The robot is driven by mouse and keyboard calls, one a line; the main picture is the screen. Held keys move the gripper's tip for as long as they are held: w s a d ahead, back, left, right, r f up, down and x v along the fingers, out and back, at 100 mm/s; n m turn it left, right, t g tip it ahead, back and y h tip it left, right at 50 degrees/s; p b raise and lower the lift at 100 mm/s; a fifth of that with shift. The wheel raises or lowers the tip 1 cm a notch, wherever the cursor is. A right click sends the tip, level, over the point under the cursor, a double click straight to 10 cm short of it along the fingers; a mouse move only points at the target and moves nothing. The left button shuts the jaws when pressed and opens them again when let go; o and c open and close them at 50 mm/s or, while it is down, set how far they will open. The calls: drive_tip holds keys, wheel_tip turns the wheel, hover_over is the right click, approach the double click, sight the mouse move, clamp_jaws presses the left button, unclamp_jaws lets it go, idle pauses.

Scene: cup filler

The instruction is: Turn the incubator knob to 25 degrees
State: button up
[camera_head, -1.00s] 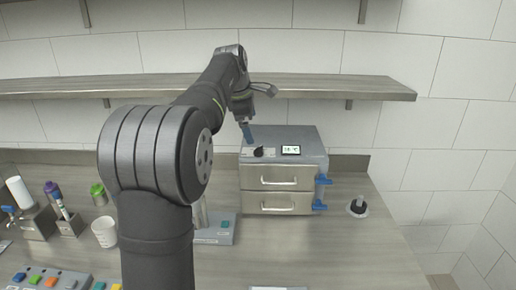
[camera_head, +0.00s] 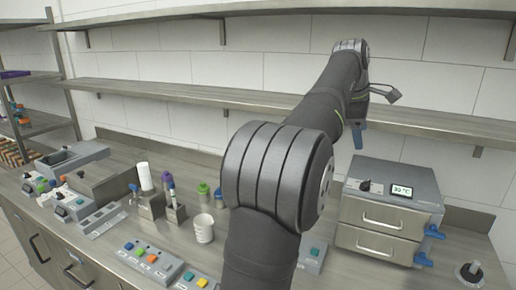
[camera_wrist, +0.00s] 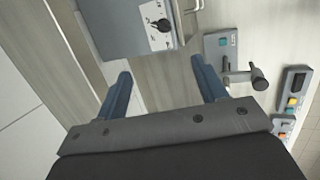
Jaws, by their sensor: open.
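The incubator (camera_head: 385,228) is a grey box with two drawers on the bench at the right of the head view. Its black knob (camera_head: 365,186) is on the top panel, left of a small display (camera_head: 401,191) that appears to read 30 °C. In the wrist view the knob (camera_wrist: 161,25) lies on a white dial plate, beyond the fingertips and roughly between them. My gripper (camera_head: 358,138) hangs above the knob, apart from it. In the wrist view its two blue fingers (camera_wrist: 160,75) are wide apart with nothing between them.
Blue valves (camera_head: 433,232) stick out from the incubator's right side. A shelf (camera_head: 420,118) runs along the wall behind my arm. A white cup (camera_head: 203,229), bottles and button panels (camera_head: 147,261) stand to the left. A small device (camera_head: 312,256) sits left of the incubator.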

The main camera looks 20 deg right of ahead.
drive_tip(key=c, duration=0.6)
drive_tip(key=m, duration=2.4)
approach(365, 182)
drive_tip(key=x, duration=0.8)
drive_tip(key=shift+f, duration=0.3)
clamp_jaws()
